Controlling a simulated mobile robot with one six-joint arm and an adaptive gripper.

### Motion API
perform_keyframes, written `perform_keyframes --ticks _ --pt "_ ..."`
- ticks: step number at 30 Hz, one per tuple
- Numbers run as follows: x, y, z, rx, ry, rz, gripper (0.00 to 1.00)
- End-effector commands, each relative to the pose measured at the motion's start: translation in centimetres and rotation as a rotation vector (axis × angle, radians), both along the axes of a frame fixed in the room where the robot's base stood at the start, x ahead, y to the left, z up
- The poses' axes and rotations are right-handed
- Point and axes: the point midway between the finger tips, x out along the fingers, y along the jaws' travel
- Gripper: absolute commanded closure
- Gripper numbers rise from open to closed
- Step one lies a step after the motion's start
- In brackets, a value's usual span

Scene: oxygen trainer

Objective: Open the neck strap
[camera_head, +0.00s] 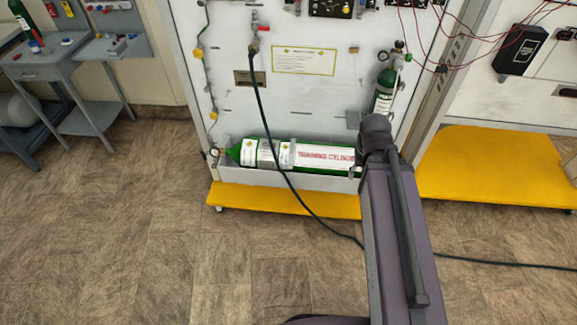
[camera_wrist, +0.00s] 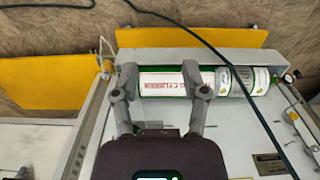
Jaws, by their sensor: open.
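A green training cylinder (camera_head: 325,157) with white labels lies sideways at the foot of the white panel; it also shows in the wrist view (camera_wrist: 175,83). A grey strap (camera_head: 287,154) goes around its middle and appears in the wrist view (camera_wrist: 222,81). A smaller green cylinder (camera_head: 383,92) stands upright on the panel's right side. I cannot tell which fitting is the neck strap. In the head view my arm hides the lying cylinder's right end.
A dark hose (camera_head: 275,130) hangs across the panel and lying cylinder, then runs along the floor. A yellow base (camera_head: 285,199) juts out below, another yellow base (camera_head: 500,170) at right. Grey carts (camera_head: 50,72) stand at left.

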Motion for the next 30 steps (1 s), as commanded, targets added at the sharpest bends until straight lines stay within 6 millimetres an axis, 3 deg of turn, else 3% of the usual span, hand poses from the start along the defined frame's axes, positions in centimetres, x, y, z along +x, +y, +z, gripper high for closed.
perform_keyframes --ticks 7,9,16,30 --pt "0.0 0.0 0.0 0.0 0.0 0.0 0.43" --pt "0.0 0.0 0.0 0.0 0.0 0.0 0.34" --pt "0.3 0.0 -1.0 -0.02 -0.014 0.028 0.34" --pt "3.1 -0.5 -8.1 -0.25 -0.135 0.329 0.34"
